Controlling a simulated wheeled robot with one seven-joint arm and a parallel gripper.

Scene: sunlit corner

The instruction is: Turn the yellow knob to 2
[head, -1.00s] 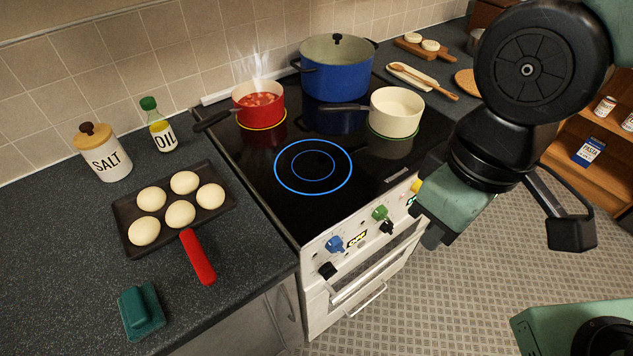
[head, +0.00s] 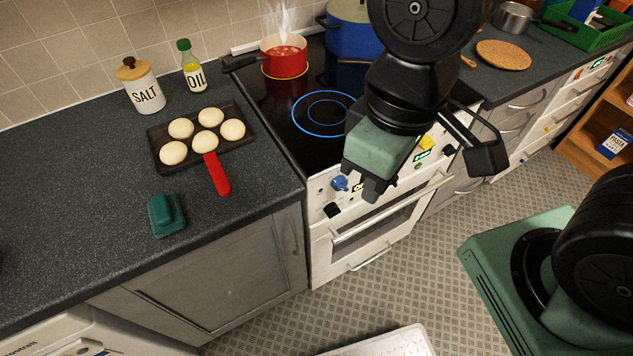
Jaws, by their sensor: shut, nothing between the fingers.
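The yellow knob (head: 427,143) is on the white front panel of the stove (head: 318,190), just right of my gripper in the head view. Its pointer and numbers are too small to read. A small lit display (head: 422,156) sits just below it. My gripper (head: 372,190) is shut and empty, pointing down in front of the panel between the blue knob (head: 340,183) and the yellow knob. It looks apart from the yellow knob. My arm and gripper hide the middle of the panel, including the green knob.
A steaming red pot (head: 284,62) stands on a yellow-lit ring. A blue-lit ring (head: 322,113) is bare. A blue pot (head: 352,38) is partly behind my arm. A pan of buns (head: 160,154) with a red handle is on the left counter. The oven handle (head: 395,208) juts out below.

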